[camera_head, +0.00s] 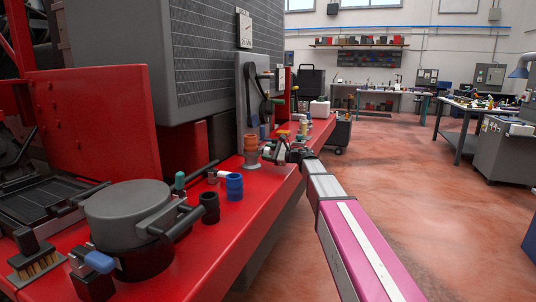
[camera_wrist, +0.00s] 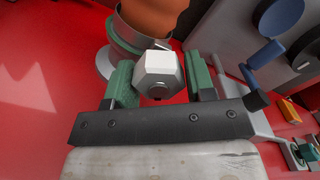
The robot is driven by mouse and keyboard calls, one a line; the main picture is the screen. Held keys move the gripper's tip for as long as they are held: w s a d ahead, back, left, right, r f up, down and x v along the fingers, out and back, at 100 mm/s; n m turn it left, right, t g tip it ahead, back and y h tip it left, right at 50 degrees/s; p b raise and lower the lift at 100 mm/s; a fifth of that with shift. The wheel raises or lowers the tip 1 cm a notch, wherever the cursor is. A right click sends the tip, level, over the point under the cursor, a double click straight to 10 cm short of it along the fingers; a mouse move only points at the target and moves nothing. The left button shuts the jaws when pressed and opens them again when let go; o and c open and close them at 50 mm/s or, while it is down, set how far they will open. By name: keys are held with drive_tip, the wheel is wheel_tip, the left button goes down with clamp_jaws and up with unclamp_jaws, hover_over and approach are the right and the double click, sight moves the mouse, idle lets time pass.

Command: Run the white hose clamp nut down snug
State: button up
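The white hose clamp nut (camera_wrist: 158,68) is a faceted white block with a dark bolt end, centred in the wrist view. It sits beside a metal clamp band (camera_wrist: 128,38) around an orange-brown hose (camera_wrist: 150,16). The hose also shows upright on the red ledge in the head view (camera_head: 250,143). My gripper (camera_wrist: 160,80) has its two green fingers on either side of the nut, close to its sides. I cannot tell whether both fingers touch it. In the head view my gripper (camera_head: 277,151) is small, just right of the hose, and the nut is not clear.
On the red ledge (camera_head: 225,235) stand a blue hose (camera_head: 234,187), a black hose (camera_head: 209,208), a large grey-lidded canister (camera_head: 128,215) and a brush (camera_head: 35,262). A grey panel (camera_wrist: 295,50) with a blue-knobbed lever (camera_wrist: 280,18) rises right of the nut. Open floor lies to the right.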

drive_tip(key=c, duration=0.4)
drive_tip(key=shift+c, duration=0.2)
drive_tip(key=shift+m, duration=0.3)
